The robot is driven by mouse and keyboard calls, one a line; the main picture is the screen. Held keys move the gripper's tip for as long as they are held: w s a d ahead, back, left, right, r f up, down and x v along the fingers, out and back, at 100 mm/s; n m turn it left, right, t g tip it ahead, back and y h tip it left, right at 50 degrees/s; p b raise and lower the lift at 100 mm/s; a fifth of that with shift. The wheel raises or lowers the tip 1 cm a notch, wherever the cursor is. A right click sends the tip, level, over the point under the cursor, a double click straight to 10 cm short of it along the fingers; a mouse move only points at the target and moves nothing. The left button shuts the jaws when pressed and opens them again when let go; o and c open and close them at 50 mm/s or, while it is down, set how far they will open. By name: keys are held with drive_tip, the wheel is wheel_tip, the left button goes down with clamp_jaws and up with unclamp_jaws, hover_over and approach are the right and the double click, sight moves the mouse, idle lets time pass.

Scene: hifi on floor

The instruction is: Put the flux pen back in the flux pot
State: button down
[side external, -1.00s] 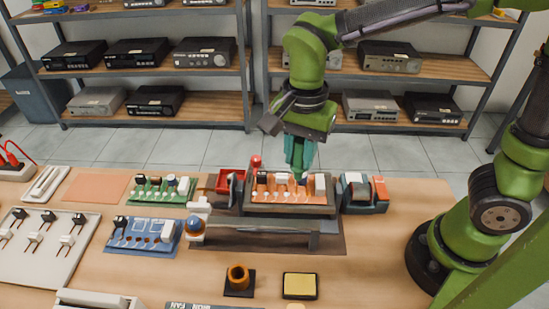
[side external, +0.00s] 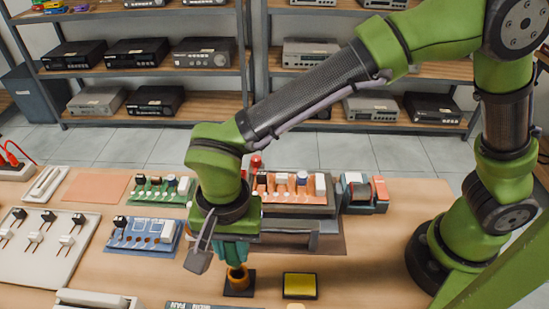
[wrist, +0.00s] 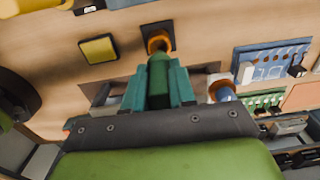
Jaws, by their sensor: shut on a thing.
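The flux pot (side external: 239,284) is a small amber-brown cup on a dark square base, near the front middle of the bench. It also shows in the wrist view (wrist: 158,39), just beyond my fingertips. My gripper (side external: 236,259) has teal fingers pointing down, directly above the pot. In the wrist view my gripper (wrist: 160,68) is shut on the flux pen (wrist: 159,82), a dark green barrel between the fingers. The pen's lower end is at or over the pot's mouth; I cannot tell whether it is inside.
A yellow sponge in a black tray (side external: 300,286) sits right of the pot. A blue circuit board (side external: 145,234) lies to the left. Behind stands a board holder with an orange board (side external: 290,187). Bare bench lies at the right.

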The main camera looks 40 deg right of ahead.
sight(235, 260)
drive_tip(key=shift+f, duration=2.5)
drive_tip(key=shift+c, duration=1.5)
unclamp_jaws()
drive_tip(key=shift+r, duration=0.1)
drive_tip(key=shift+r, duration=3.4)
